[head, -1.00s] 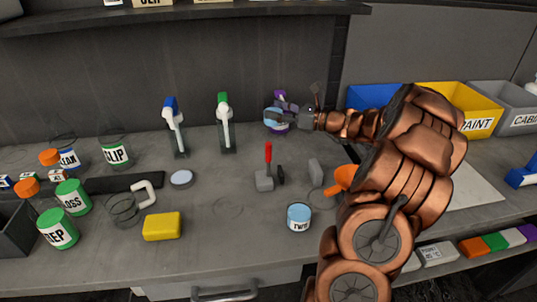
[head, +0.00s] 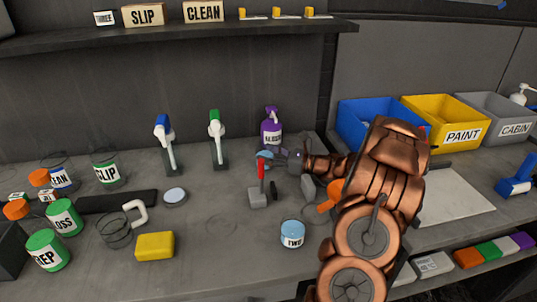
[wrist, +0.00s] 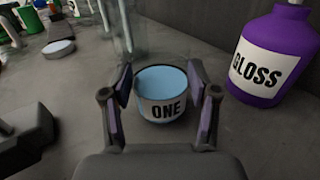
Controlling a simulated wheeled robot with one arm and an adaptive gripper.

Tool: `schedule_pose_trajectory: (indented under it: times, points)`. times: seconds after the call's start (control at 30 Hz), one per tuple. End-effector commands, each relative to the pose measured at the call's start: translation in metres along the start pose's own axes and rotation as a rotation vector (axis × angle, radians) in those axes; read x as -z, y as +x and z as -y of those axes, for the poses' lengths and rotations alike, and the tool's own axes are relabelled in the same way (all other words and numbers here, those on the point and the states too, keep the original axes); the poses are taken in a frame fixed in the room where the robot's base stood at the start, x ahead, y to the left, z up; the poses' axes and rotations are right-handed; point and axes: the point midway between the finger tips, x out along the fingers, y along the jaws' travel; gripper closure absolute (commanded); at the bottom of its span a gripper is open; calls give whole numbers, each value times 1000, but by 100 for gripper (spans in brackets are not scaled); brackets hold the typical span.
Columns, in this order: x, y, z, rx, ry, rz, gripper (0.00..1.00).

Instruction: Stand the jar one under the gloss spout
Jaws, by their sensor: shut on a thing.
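Jar one (wrist: 163,105) is a round container with a light blue top and a white label reading ONE. It sits upright between my gripper's fingers in the wrist view, and my gripper (head: 274,159) is shut on it. In the head view only part of the jar (head: 263,154) shows, in front of the gloss bottle and behind a red handle. The purple gloss bottle (wrist: 272,55) stands to the jar's right in the wrist view, a gap apart; its spout (head: 271,112) shows in the head view. I cannot tell whether the jar touches the bench.
A red-handled tool (head: 260,186) stands just nearer than the jar. Jar two (head: 293,234) stands closer on the bench. Green (head: 217,142) and blue-topped (head: 165,145) dispensers stand left of the gloss bottle. Blue (head: 364,126) and yellow (head: 440,120) bins are right.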

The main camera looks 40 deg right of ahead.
Motion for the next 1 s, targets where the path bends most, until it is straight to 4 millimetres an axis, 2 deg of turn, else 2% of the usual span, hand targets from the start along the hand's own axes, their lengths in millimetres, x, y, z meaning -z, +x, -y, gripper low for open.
schedule_pose_trajectory:
  times: [0.37, 0.4, 0.6, 1.0]
  points:
    - [4, 0, 0, 0, 0, 2, 82]
    - [4, 0, 0, 0, 0, 2, 38]
    - [3, 0, 0, 0, 0, 2, 17]
    - [1, 0, 0, 0, 0, 1, 15]
